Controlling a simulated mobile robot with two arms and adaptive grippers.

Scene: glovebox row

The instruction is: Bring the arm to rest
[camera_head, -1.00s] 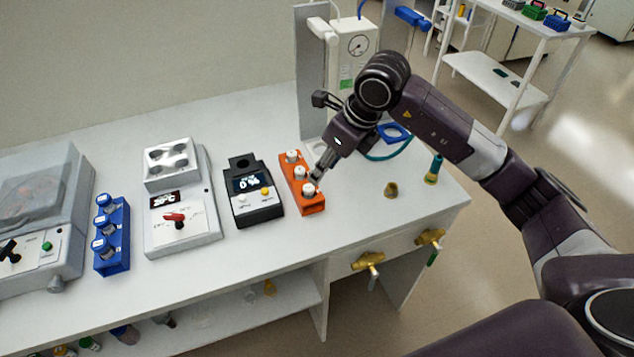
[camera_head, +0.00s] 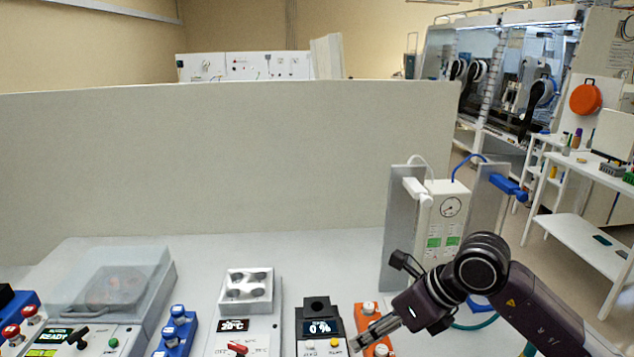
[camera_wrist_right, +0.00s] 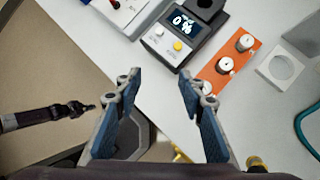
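My right gripper (camera_head: 362,340) is at the bottom of the head view, in front of the orange rack (camera_head: 365,322) from this angle. In the right wrist view my right gripper (camera_wrist_right: 155,85) has its two blue-padded fingers wide apart with nothing between them. The orange rack (camera_wrist_right: 215,78) with white-capped vials lies beyond the right finger there. A dark arm at the left of the wrist view, apparently mine, ends in a small gripper (camera_wrist_right: 82,108); its fingers are too small to read. The head view does not show my left gripper.
A black device reading 0 % (camera_head: 320,328) stands left of the rack. A white device reading 20°C (camera_head: 248,290), a blue rack (camera_head: 178,328) and a clear-lidded machine (camera_head: 105,285) are farther left. A gauge unit (camera_head: 447,215) stands behind my right arm. A low partition (camera_head: 220,165) backs the bench.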

